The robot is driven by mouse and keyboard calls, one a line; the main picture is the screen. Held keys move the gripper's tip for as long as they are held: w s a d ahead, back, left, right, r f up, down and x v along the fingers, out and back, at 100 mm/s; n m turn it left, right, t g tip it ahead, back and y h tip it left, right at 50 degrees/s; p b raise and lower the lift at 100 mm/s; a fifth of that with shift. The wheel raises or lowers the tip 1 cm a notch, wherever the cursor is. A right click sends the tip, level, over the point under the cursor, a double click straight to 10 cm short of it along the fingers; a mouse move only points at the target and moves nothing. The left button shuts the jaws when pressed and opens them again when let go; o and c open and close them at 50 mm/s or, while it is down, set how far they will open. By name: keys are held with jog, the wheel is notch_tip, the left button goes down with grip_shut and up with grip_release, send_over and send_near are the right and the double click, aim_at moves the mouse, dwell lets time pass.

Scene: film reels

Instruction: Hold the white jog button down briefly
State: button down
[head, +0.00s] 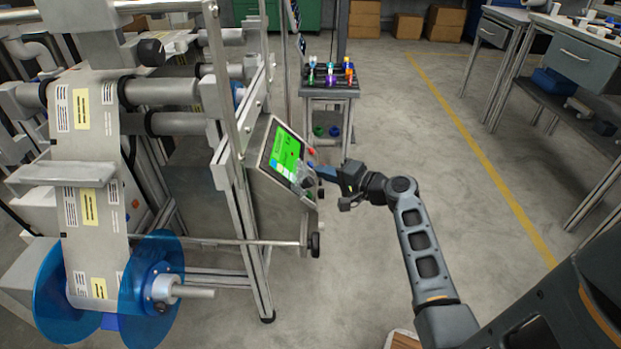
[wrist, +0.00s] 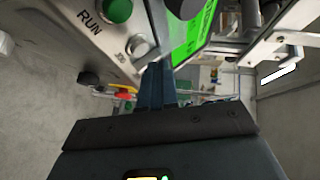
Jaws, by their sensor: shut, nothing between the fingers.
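The white jog button (wrist: 138,45) sits on the grey control panel (wrist: 150,18) in the wrist view, beside the "JOG" lettering and below the green RUN button (wrist: 117,9). My gripper (wrist: 157,70) is shut and empty, its dark blue fingertips at the panel's edge just right of and below the white button. I cannot tell whether they touch it. In the head view my gripper (head: 322,172) is at the right side of the tilted panel with the green screen (head: 286,153); the white button is not clear there.
A red-and-yellow button (wrist: 124,90) and a black knob (wrist: 88,78) stick out near the panel. The machine's reel (head: 150,290) and film web (head: 95,210) are at left. A small cart (head: 330,90) with coloured items stands behind. Open floor lies to the right.

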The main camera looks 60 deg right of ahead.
jog(key=s+r+p, duration=0.1)
jog(key=s+d+r+p, duration=0.1)
jog(key=s+r, duration=0.1)
jog(key=shift+d+r, duration=0.15)
dwell(0.7)
